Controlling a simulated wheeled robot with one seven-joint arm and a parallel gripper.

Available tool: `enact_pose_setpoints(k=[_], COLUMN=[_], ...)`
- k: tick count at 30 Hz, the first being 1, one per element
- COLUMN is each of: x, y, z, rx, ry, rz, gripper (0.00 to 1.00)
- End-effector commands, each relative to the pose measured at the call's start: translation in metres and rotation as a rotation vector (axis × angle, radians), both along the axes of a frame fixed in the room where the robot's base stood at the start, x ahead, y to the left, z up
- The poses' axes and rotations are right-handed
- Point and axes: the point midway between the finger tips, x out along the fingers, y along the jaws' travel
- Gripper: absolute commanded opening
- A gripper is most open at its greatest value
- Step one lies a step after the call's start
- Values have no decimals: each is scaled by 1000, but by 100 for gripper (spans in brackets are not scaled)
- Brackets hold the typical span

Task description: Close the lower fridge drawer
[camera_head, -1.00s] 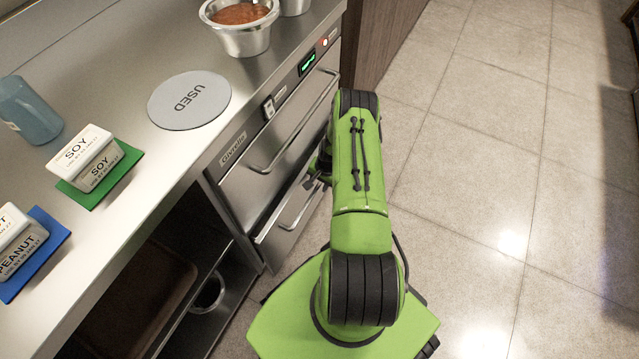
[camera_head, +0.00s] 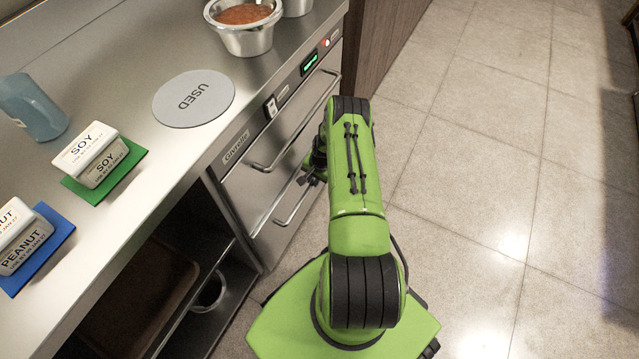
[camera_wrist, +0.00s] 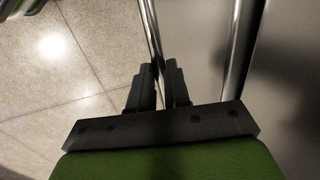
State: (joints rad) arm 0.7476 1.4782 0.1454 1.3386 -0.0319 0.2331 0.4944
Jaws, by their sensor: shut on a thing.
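The lower fridge drawer (camera_head: 273,243) is in the steel unit under the counter in the head view. Its front looks about level with the upper drawer (camera_head: 246,187). Any small gap is too fine to tell. My gripper (camera_head: 312,176) is at the lower drawer's bar handle (camera_head: 290,216), partly hidden by my green arm. In the wrist view, my gripper's dark fingers (camera_wrist: 164,70) are closed around the shiny handle bar (camera_wrist: 153,35), with the grey drawer front (camera_wrist: 192,45) just to the right.
The upper drawer's handle (camera_head: 295,140) juts out above my gripper. The counter holds a sauce pan (camera_head: 243,38), a grey USED disc (camera_head: 194,99), a SOY tub (camera_head: 90,150) and a PEANUT tub (camera_head: 22,240). An open shelf (camera_head: 205,310) is left of the drawers. Tiled floor at right is clear.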

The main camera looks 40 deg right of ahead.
Motion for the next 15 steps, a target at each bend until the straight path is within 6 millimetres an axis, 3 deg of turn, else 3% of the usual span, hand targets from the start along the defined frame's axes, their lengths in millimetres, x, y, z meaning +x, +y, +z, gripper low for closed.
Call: enact_pose_setpoints(k=[6,15], x=[18,21], y=[0,1], z=[1,1], rx=[-4,-1], ry=[0,-6], rz=[-2,-1], gripper=[0,0])
